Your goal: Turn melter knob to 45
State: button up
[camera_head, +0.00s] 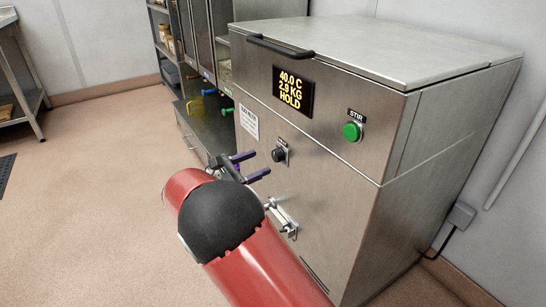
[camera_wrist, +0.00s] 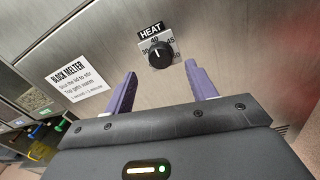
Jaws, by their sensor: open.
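The melter (camera_head: 330,185) is a steel cabinet with a lid, and its display (camera_head: 292,89) reads 40.0 C, 2.9 KG, HOLD. Its black round heat knob (camera_head: 279,155) sits on the front panel below the display. In the wrist view the knob (camera_wrist: 160,55) is under a HEAT label, with a number scale around it; its white mark points roughly up, near 40. My gripper (camera_head: 262,164) is open, with two purple fingers pointing at the panel. In the wrist view the fingertips (camera_wrist: 161,69) stand apart on either side just below the knob, not touching it.
A green STIR button (camera_head: 352,131) is right of the display. A dark lid handle (camera_head: 281,46) runs along the front top edge. A metal latch or valve (camera_head: 283,218) sticks out below the knob. A BLOCK MELTER sign (camera_wrist: 80,83) is left of it.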

aim_at(275, 156)
jog(key=x, duration=0.5)
jog(key=c, duration=1)
